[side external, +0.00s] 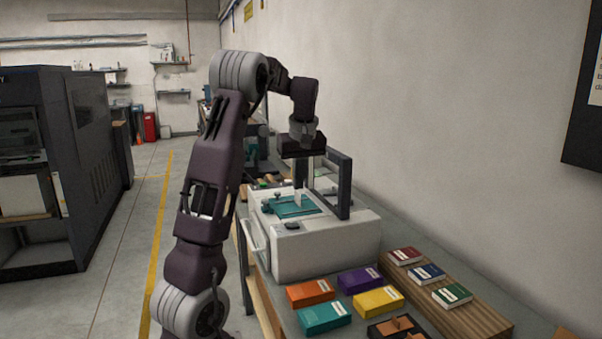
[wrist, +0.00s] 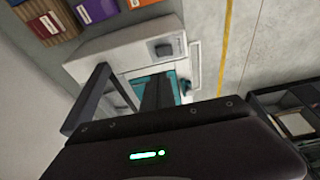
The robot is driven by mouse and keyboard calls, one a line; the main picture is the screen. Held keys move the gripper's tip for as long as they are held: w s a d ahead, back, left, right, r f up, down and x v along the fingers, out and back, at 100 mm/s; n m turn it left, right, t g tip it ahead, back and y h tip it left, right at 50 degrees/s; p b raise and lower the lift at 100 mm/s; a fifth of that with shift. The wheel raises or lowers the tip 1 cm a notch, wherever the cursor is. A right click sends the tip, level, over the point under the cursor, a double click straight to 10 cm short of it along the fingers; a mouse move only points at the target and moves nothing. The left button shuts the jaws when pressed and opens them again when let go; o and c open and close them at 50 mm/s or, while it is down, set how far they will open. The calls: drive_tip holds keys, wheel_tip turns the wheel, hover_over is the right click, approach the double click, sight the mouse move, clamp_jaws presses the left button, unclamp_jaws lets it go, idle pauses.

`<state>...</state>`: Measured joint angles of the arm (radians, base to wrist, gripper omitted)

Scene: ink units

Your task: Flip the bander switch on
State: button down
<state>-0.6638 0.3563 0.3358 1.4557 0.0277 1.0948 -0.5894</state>
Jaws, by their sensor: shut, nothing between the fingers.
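The bander is a white box-shaped machine (side external: 330,243) on the bench, with a dark upright arch and a teal plate (side external: 291,207) on top. A small dark switch (side external: 292,226) sits on its top near the front left edge. The switch also shows in the wrist view (wrist: 164,48) as a dark piece on a grey base; its position is too small to tell. My gripper (side external: 298,197) points down over the teal plate, beside the arch and a short way behind the switch. In the wrist view its dark fingers (wrist: 156,84) are together and empty, apart from the switch.
Orange (side external: 310,292), purple (side external: 359,280), yellow (side external: 378,301) and teal (side external: 323,317) packs lie in front of the bander. A wooden board (side external: 468,314) carries three small books. The arch (side external: 343,185) stands close to my gripper. A wall is behind the bench.

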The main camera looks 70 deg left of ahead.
drive_tip(key=shift+w+v, duration=0.15)
drive_tip(key=shift+v, duration=0.55)
drive_tip(key=shift+w+v, duration=0.15)
drive_tip(key=shift+v, duration=0.5)
drive_tip(key=shift+d, duration=0.1)
